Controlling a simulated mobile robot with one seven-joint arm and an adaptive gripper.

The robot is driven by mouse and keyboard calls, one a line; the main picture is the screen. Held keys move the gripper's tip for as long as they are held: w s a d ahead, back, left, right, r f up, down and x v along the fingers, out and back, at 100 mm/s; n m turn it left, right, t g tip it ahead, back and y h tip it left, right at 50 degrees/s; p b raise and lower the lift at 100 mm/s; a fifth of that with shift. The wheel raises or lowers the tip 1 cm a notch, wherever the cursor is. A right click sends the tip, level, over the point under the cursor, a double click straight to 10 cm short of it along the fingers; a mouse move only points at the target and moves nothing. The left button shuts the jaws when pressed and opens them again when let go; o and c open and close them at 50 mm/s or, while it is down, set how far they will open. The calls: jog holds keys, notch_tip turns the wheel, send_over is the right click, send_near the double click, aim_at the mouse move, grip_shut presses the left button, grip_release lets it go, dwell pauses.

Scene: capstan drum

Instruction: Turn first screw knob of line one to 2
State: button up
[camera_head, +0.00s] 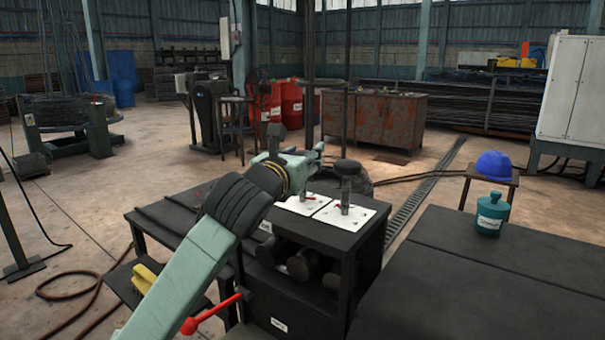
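Two white dial plates lie side by side on the black cabinet top (330,238). A small grey screw knob (307,190) with a red mark stands upright on the left plate (290,204). A taller grey knob (345,200) stands on the right plate (361,216). The numbers on the plates are too small to read. My pale green arm reaches from the bottom left to just behind the left plate. My gripper (316,153) seems to be at its far end, above and beyond the left knob. Its fingers are too small and partly hidden to read. I see no contact with either knob.
Dark round weights (299,266) sit on the shelf below the cabinet top. A red lever (212,314) sticks out at its left. A black table (480,275) with a teal bottle (490,214) is at the right. A blue helmet (495,164) rests on a stool behind.

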jog(key=n+y+b, duration=0.1)
jog(key=y+b, duration=0.1)
jog(key=n+y+b, duration=0.1)
jog(key=y+b, duration=0.1)
jog(key=n+t+y+b, duration=0.1)
jog(key=b, duration=0.1)
jog(key=shift+d+f+n+y, duration=0.15)
jog(key=shift+f+n+y, duration=0.15)
jog(key=shift+n+y, duration=0.1)
jog(key=shift+r+n+y+b, duration=0.15)
jog(key=shift+n+y+b, duration=0.55)
jog(key=shift+y+b, duration=0.35)
jog(key=shift+y, duration=0.35)
jog(key=o, duration=1.1)
jog(key=shift+a+r, duration=0.1)
jog(key=shift+a, duration=0.1)
notch_tip(320, 180, up, 10)
jog(key=shift+r, duration=0.1)
